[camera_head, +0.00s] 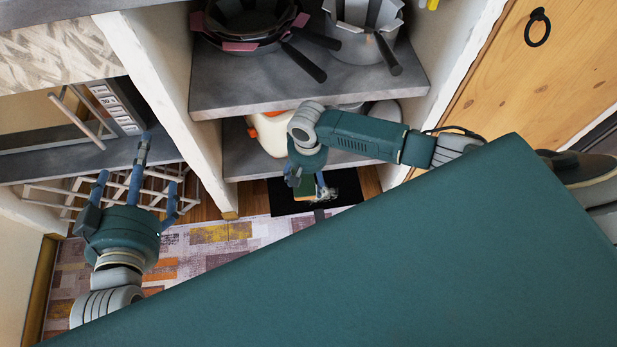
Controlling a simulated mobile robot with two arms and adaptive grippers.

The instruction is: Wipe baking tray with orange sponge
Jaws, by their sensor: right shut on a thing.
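A black baking tray (347,186) lies flat low down, in front of the shelf unit. My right gripper (308,183) points down over the left part of the tray. It is shut on a small orange and green block, which looks like the orange sponge (309,192); the fingers and wrist hide much of it. I cannot tell whether the sponge touches the tray. My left gripper (140,180) is at the left with its fingers spread, open and empty, away from the tray.
Pans (250,25) and a pot (362,40) stand on the upper shelf (300,85). An orange and white pot (270,130) is on the lower shelf. A white rack (60,195) is behind my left gripper. A patterned rug (205,250) covers the floor.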

